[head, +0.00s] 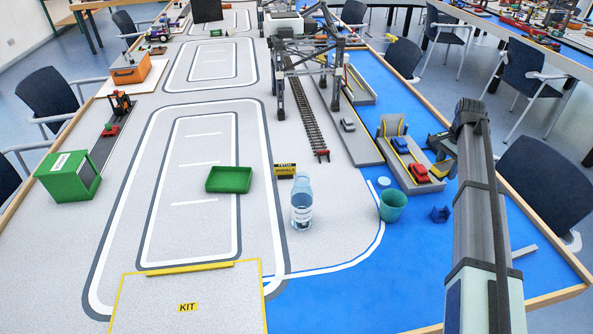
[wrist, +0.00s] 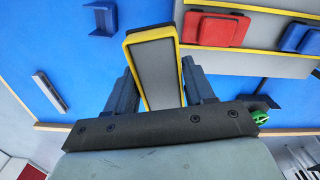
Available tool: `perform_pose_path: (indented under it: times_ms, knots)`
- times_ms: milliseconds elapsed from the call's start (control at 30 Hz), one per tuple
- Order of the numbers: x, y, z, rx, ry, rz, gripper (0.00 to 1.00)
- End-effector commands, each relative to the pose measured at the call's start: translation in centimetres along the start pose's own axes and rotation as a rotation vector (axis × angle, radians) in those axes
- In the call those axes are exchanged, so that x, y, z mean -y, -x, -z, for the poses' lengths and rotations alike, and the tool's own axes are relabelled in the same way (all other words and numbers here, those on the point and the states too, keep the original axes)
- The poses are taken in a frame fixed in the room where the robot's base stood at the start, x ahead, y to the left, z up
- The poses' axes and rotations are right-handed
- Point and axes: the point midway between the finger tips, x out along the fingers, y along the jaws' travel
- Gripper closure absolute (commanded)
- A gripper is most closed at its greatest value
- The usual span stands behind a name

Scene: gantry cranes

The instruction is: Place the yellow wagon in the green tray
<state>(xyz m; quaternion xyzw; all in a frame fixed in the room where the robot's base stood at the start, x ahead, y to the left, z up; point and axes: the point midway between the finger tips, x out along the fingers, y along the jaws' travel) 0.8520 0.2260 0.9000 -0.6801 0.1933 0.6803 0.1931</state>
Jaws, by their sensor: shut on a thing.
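The yellow wagon (wrist: 154,68), a yellow-edged block with a grey face, is between the two fingers of my gripper (wrist: 160,82) in the wrist view. My gripper is shut on it. In the head view my gripper (head: 440,148) is at the right, over the blue area beside the grey barge, and a small yellow part of the wagon (head: 440,169) shows below it. My arm hides some of that area. The green tray (head: 229,180) lies on the grey table left of centre, far from my gripper, and looks empty.
A clear bottle (head: 301,203) and a teal cup (head: 392,206) stand between my gripper and the tray. The barge (head: 425,186) carries red and blue cars. A gantry crane (head: 305,70) stands over rails behind. A green box (head: 70,178) is at left.

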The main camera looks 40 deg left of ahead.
Motion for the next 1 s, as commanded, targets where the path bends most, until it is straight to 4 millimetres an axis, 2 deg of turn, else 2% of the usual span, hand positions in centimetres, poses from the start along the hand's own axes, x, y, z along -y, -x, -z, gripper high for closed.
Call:
perform_pose_path:
  times_ms: [33, 100, 500, 767, 1000]
  knots:
    - [1.5, 0.0, -1.7, 0.0, 0.027, 0.0, 0.8]
    - [3.3, 0.0, -3.8, 0.0, 0.06, 0.0, 0.8]
    - [12.7, -0.1, -16.5, 0.001, 0.249, -0.002, 0.8]
    - [17.9, 0.0, -25.5, 0.001, 0.372, -0.002, 0.8]
    - [22.0, 0.0, -34.4, 0.002, 0.485, -0.004, 0.8]
